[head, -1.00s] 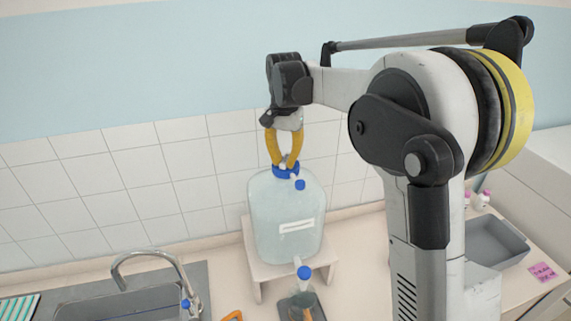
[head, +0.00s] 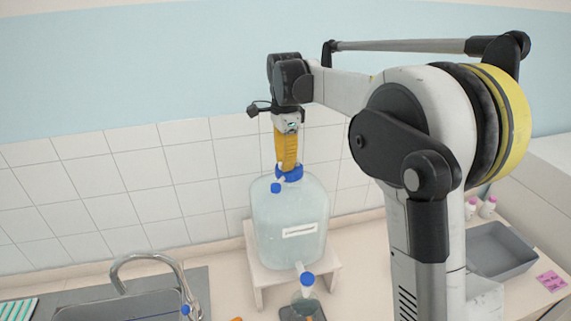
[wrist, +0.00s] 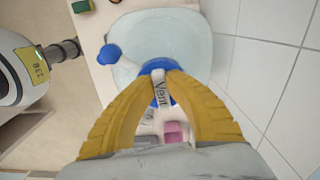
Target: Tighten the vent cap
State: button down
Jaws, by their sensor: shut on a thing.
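A large clear carboy (head: 290,222) with a white label stands upright on a small stand in the head view. The blue vent cap (head: 289,173) is on its neck; a white strip marked "Vent" crosses this cap (wrist: 160,88) in the wrist view. A side arm with a small blue knob (head: 276,188) sticks out front-left of the cap; the knob (wrist: 109,54) is upper left in the wrist view. My gripper (head: 287,166) points down from above, its yellow fingers shut on the vent cap. The fingers hide parts of the cap's sides.
The pale stand (head: 325,267) sits against the tiled wall. A blue-topped spigot (head: 307,279) is low on the carboy's front. A sink with a tap (head: 150,260) lies left. A grey bin (head: 500,256), small pink-capped bottles (head: 487,208) and a pink note (head: 551,281) lie right.

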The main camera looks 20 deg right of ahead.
jog(key=shift+m, duration=0.6)
jog(key=c, duration=1.4)
grip_release()
jog(key=shift+w, duration=0.1)
notch_tip(320, 180, up, 12)
